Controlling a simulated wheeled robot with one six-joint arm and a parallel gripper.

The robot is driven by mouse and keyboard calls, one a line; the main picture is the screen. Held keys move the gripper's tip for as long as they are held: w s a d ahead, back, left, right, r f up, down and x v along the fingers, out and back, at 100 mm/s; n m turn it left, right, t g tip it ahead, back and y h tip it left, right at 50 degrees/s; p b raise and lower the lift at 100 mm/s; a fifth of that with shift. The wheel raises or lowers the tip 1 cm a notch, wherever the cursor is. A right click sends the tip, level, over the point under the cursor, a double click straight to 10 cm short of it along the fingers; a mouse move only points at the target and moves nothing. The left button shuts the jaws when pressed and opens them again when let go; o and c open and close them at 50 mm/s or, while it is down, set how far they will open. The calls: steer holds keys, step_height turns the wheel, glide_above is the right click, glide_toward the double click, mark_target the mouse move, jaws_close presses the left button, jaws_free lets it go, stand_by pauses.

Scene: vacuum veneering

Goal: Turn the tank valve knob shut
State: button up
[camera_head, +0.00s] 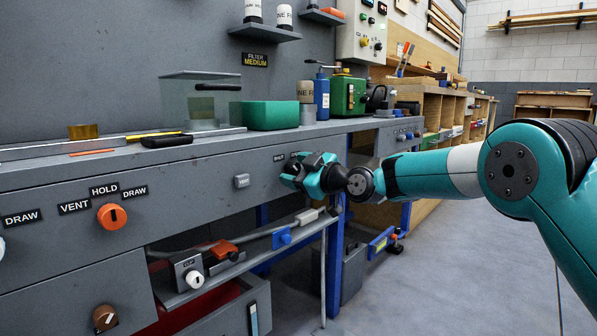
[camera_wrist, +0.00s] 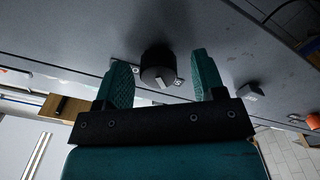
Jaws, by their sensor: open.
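The tank valve knob (camera_wrist: 158,68) is a round dark knob with a pale pointer mark, on the grey bench front in the wrist view. My gripper (camera_wrist: 161,78) is open, with one teal finger on each side of the knob and a visible gap on both sides. In the head view my gripper (camera_head: 294,174) is against the bench's front panel and hides the knob. A small dark label (camera_head: 279,157) shows just left of the gripper; its lettering is too small to read surely.
A grey vent button (camera_head: 242,181) and an orange knob (camera_head: 112,216) sit further left on the panel. Below, an open shelf holds a clip box (camera_head: 189,272) and a hose. A green block (camera_head: 270,115) and a blue canister (camera_head: 321,95) stand on the bench top. Floor at right is clear.

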steer(key=shift+d, duration=0.1)
steer(key=p+v, duration=0.3)
steer(key=v, duration=1.4)
steer(key=shift+s, duration=0.2)
steer(key=s+a+r+m+g+h+p, duration=0.1)
steer(key=s+r+m+g+h+p, duration=0.2)
steer(key=s, duration=0.6)
steer(key=s+a+r+g+h+p, duration=0.1)
steer(key=s+r+g+p, duration=0.3)
steer(key=s, duration=0.4)
steer(key=s+d+m+g+h+p, duration=0.2)
steer(key=s+d+m+h+p, duration=0.15)
steer(key=s, duration=0.55)
steer(key=s+d+m+g+h+p, duration=0.25)
steer(key=s+d+m, duration=0.2)
steer(key=s, duration=0.45)
step_height(320, 180, up, 37)
steer(key=p, duration=3.8)
steer(key=shift+d+r+n, duration=0.15)
steer(key=shift+d+n, duration=0.15)
steer(key=shift+d, duration=0.1)
steer(key=shift+t, duration=0.25)
